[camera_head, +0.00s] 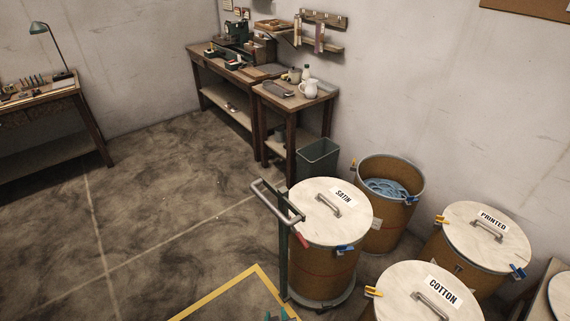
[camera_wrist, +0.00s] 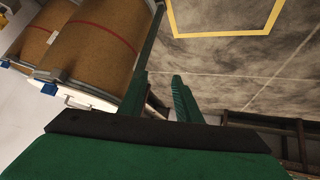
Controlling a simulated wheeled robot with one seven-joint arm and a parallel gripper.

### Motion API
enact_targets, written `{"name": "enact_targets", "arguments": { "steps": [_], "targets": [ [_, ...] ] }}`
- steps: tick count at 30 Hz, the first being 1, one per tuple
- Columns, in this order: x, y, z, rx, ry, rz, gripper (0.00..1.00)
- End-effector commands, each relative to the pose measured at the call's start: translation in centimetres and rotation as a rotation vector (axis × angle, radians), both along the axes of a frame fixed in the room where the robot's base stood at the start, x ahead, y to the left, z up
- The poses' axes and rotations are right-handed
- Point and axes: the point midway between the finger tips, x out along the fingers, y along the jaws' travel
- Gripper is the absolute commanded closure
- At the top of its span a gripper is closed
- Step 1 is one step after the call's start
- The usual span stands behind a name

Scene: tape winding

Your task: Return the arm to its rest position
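My gripper (camera_wrist: 158,78) shows in the wrist view as two green fingers standing apart, with nothing visible between them. It is open and empty. In the head view only small teal tips of my gripper (camera_head: 276,315) show at the bottom edge, over the floor near the yellow line. The rest of the arm is out of that view.
The SATIN drum (camera_head: 325,262) stands on a trolley with a grey handle (camera_head: 277,203), close right of my gripper. The COTTON drum (camera_head: 400,285), PRINTED drum (camera_head: 465,275) and an open drum (camera_head: 386,228) stand further right. Benches (camera_head: 225,75) line the wall. Floor at left is clear.

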Motion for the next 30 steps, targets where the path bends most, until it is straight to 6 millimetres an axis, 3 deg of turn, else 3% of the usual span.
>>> {"name": "enact_targets", "arguments": {
  "steps": [1, 7, 14, 24, 30],
  "targets": [
    [-1.9, 0.5, -0.1, 0.015, -0.018, -0.016, 0.69],
    [-7.7, 1.0, 1.3, 0.066, -0.123, -0.091, 0.69],
    [-14.4, 0.5, 4.7, 0.107, -0.244, -0.158, 0.69],
    [-23.3, -1.6, 13.0, 0.152, -0.424, -0.203, 0.69],
    [-26.7, -2.5, 18.3, 0.177, -0.517, -0.195, 0.69]
  ]
}}
